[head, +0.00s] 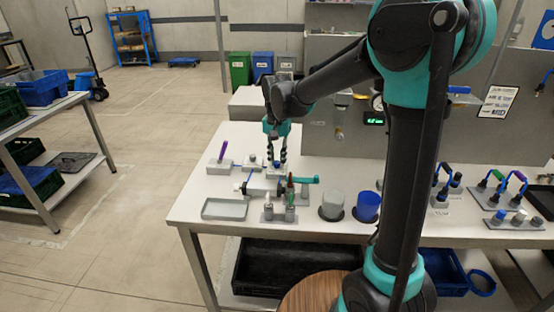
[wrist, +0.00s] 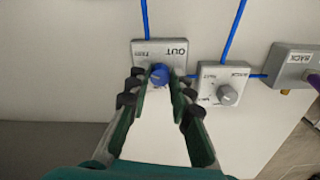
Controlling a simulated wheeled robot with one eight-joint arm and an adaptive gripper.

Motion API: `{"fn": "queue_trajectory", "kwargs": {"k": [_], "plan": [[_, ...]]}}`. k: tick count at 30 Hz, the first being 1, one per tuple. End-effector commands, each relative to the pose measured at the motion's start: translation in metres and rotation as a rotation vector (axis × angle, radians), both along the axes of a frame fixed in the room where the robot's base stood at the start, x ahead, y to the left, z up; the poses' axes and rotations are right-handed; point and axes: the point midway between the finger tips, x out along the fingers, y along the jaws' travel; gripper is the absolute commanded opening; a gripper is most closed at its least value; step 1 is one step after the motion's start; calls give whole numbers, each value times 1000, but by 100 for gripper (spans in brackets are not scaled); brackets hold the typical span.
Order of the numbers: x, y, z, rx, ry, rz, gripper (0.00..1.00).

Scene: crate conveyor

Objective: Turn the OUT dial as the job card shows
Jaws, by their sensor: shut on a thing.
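The OUT dial (wrist: 159,73) is a blue knob on a grey box (wrist: 150,46) marked OUT, seen upside down in the wrist view. My gripper (wrist: 163,84) has its fingers on either side of the blue knob and is shut on it. In the head view my gripper (head: 277,163) points down at the far left part of the table, and its fingers partly cover the dial. The job card (head: 498,102) hangs on the grey wall at the right; its text is too small to read for sure.
Right beside the OUT box in the wrist view is a box with a grey knob (wrist: 227,93). Beyond it is a box marked BACK (wrist: 296,62) with a purple lever (head: 223,149). Blue lines join the boxes. A grey tray (head: 225,208) and two cups stand nearer the front.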

Motion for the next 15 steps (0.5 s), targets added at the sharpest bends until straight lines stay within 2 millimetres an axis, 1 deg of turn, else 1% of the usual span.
{"fn": "queue_trajectory", "kwargs": {"k": [15], "plan": [[0,0,0,0,0,468,0]]}}
